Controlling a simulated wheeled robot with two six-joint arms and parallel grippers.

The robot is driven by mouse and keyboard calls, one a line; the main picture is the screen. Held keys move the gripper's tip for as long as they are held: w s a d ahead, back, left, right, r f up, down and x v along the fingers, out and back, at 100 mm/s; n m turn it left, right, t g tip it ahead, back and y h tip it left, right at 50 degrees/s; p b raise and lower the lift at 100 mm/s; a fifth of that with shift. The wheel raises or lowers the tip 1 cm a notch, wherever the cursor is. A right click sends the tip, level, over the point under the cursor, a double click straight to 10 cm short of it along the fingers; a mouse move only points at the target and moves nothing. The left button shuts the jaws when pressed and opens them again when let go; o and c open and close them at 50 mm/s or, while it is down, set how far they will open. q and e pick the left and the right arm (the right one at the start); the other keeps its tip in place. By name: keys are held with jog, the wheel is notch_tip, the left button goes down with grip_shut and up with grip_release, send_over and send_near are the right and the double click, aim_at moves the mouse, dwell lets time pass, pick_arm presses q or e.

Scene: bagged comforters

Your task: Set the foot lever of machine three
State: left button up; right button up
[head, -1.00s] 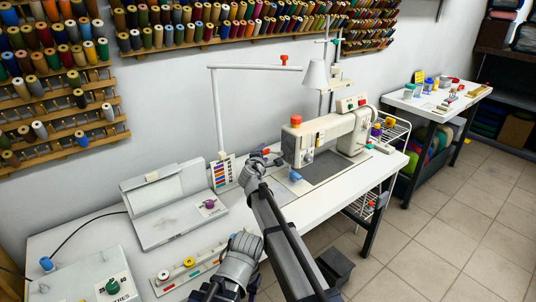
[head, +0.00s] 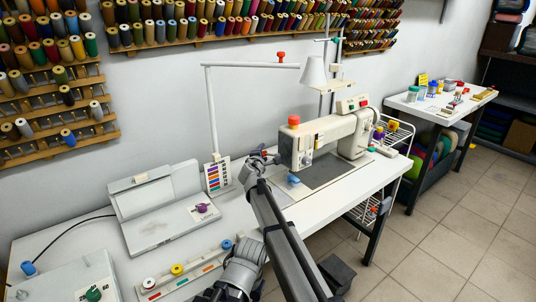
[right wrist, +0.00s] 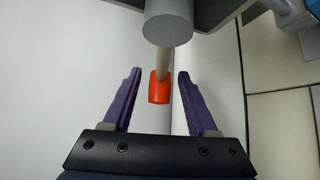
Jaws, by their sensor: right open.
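The white sewing machine (head: 335,130) stands on the table at centre right, an orange knob (head: 293,121) on top of its head. My right gripper (head: 268,155) is just left of the machine head; its fingers are small and dark there. In the right wrist view my right gripper (right wrist: 168,100) is open, purple fingers apart. An orange-red tip (right wrist: 159,88) on a pale rod lies between the fingers in the picture, with gaps on both sides. The rod comes from a grey cylinder (right wrist: 169,24). I cannot tell whether this is the foot lever. My left gripper is not in view.
A white flat case (head: 165,220) with a purple knob and a spool strip (head: 185,275) lie left of my arm. A lamp (head: 315,72) hangs above the machine. A wire rack (head: 392,135) stands right of it. A grey box (head: 75,280) with a green knob is at lower left.

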jog(key=shift+x, duration=0.95)
jog(key=shift+a, duration=0.1)
grip_shut()
dwell(0.6)
